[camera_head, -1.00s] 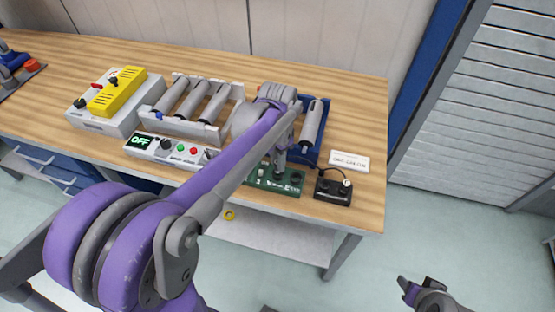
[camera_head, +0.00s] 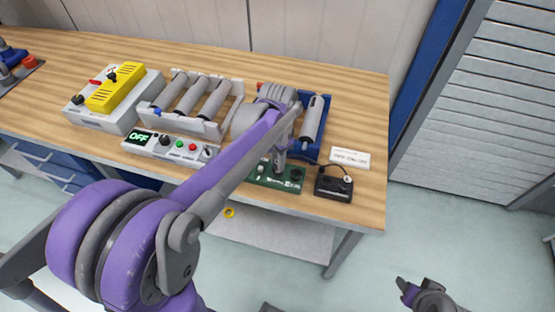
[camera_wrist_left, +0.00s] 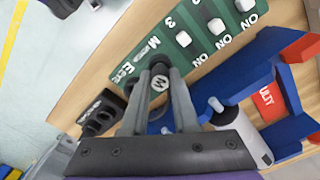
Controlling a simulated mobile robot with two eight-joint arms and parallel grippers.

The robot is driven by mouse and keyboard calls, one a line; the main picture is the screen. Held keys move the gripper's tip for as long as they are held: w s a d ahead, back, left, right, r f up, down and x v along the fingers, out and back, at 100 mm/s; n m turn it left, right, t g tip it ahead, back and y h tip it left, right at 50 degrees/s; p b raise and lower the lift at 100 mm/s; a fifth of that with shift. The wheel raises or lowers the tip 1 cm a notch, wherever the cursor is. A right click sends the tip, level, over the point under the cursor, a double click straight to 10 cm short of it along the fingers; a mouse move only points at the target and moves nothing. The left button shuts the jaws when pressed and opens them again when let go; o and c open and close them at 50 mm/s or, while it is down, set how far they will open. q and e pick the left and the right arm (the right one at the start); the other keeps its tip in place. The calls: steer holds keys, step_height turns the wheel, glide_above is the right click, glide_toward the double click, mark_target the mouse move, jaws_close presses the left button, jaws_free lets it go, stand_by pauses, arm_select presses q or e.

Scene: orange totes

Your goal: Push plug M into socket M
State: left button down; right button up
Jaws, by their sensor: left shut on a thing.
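My left gripper (camera_head: 280,172) is low over the green board (camera_head: 260,178) near the bench's front edge. The green board (camera_wrist_left: 185,38) in that view shows white switches, "ON" marks and a printed "M". Socket M cannot be made out, and whether the plug touches it is hidden by the fingers. My right gripper (camera_head: 418,289) is open and empty over the floor, lower right.
A black box (camera_head: 334,188) with a cable sits right of the board, a white label plate (camera_head: 350,157) behind it. A blue holder (camera_head: 322,130) with a grey cylinder stands behind. Left are a control box (camera_head: 170,147) reading "OFF" and a cylinder rack (camera_head: 225,128).

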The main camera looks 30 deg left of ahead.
arm_select(q)
steer(key=shift+f, duration=0.25)
steer(key=c, duration=0.6)
jaws_free()
step_height(320, 180, up, 11)
steer(key=shift+f, duration=0.1)
stand_by(0.4)
steer(key=s+d+f+n+t, duration=0.2)
steer(key=s+d+f, duration=0.1)
steer(key=s+f, duration=0.2)
steer(key=s+d+f+n+t, duration=0.2)
steer(key=s+d+f+t, duration=0.1)
steer(key=s, duration=0.7)
step_height(320, 180, down, 3)
steer(key=shift+d+r+n+t, duration=0.1)
steer(key=shift+d+n+t, duration=0.2)
steer(key=shift+d+n, duration=0.15)
